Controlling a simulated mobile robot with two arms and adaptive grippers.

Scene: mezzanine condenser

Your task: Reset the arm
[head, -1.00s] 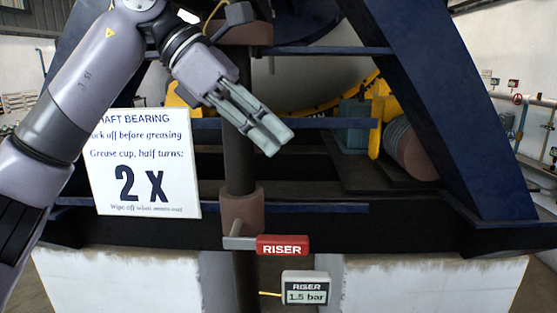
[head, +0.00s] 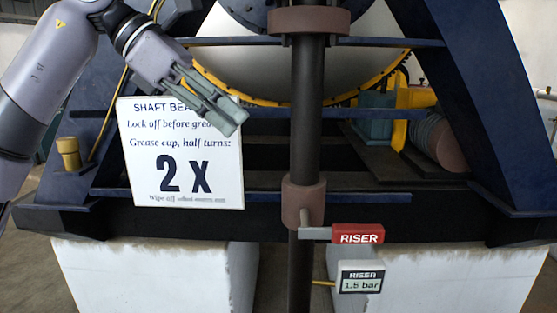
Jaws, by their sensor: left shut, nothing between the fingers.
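My left gripper (head: 233,120) is shut and empty. It hangs at the upper left of the head view, its fingers pointing down and right. In the picture its fingers overlap the top right corner of a white sign (head: 150,172) about the shaft bearing, hiding part of its text. I cannot tell how far in front of the sign they are. My left arm comes in from the left edge. My right gripper does not show.
A dark vertical riser pipe (head: 305,115) stands right of my gripper. It carries a red RISER handle (head: 358,234), and a gauge (head: 360,282) reading 1.8 bar sits below. Blue beams (head: 475,100) frame the machine. A brass-coloured cup (head: 69,153) stands left of the sign.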

